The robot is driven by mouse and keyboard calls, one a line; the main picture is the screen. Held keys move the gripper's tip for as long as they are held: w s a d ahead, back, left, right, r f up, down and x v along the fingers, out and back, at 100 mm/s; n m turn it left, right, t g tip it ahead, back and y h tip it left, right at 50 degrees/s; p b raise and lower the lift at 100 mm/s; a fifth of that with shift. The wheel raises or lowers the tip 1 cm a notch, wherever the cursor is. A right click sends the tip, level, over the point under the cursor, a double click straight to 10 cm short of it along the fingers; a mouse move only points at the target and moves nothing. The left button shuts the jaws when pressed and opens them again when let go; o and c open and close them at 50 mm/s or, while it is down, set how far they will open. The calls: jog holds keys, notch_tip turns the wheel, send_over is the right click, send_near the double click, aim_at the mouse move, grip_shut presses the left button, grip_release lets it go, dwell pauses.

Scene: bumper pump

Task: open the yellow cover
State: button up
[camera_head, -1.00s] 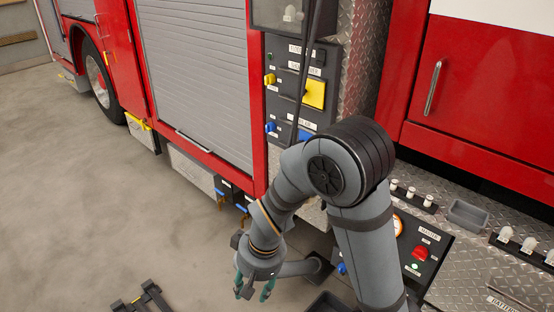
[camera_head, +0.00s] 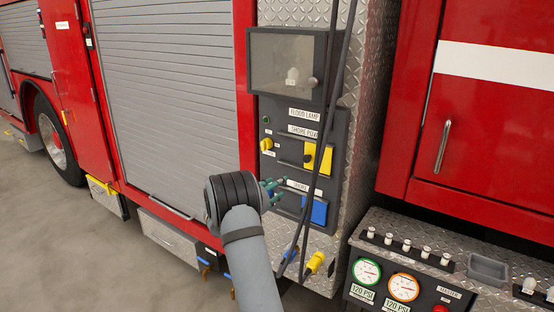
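The yellow cover (camera_head: 318,159) is a square flap on the dark panel on the truck's side, below the labels "FLOOD LAMP" and "SHORE POW". It looks closed, and a black cable hangs close to its right part. My gripper (camera_head: 275,188) has teal fingertips and is in front of the panel, below and to the left of the yellow cover and apart from it in the picture. My arm hides most of the gripper. The fingertips look spread, but their opening is too small and partly covered to judge.
A blue cover (camera_head: 314,210) sits below the yellow one. A yellow knob (camera_head: 267,144) is at the panel's left. A clear-windowed box (camera_head: 289,65) is above. Black cables (camera_head: 325,110) hang across the panel, by a yellow plug (camera_head: 315,262). A gauge console (camera_head: 403,287) stands at lower right.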

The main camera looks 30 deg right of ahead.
aim_at(306, 159)
jog(key=s+d+r+h, duration=0.3)
jog(key=s+r, duration=0.1)
jog(key=r, duration=0.2)
jog(key=shift+n+g, duration=0.3)
jog(key=p+x, duration=0.2)
jog(key=x, duration=0.2)
jog(key=w+p+x, duration=0.1)
jog(key=p+x, duration=0.2)
jog(key=x, duration=0.2)
jog(key=shift+a+f, duration=0.15)
jog(key=shift+a, duration=0.1)
jog(key=shift+w+d+f+p, duration=0.15)
jog(key=shift+w+d+p, duration=0.15)
jog(key=shift+d, duration=0.25)
jog(key=shift+a, duration=0.1)
jog(key=shift+c, duration=0.9)
grip_shut()
